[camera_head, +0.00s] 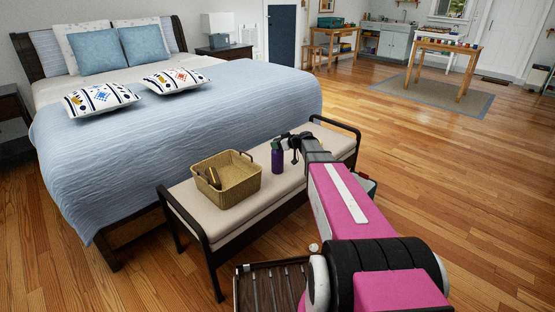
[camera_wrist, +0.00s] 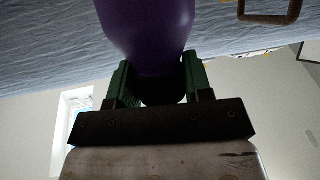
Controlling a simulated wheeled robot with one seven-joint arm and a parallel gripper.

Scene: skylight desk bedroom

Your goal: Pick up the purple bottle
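The purple bottle (camera_head: 277,160) has a dark cap and is upright at the bench, just right of the basket. I cannot tell whether its base touches the cushion. My gripper (camera_head: 290,143) is at the bottle's top, coming from the right. In the wrist view, which is upside down, the purple bottle (camera_wrist: 148,35) runs out of the top edge. The green fingers of my gripper (camera_wrist: 160,80) are on both sides of its dark cap and look closed against it. The fingertips' contact is partly in shadow.
A wicker basket (camera_head: 226,193) with small dark and yellow items stands on the bench (camera_head: 215,222). The bench has raised dark metal end rails. The bed (camera_head: 180,120) is directly behind it. Open wooden floor (camera_head: 460,190) lies to the right.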

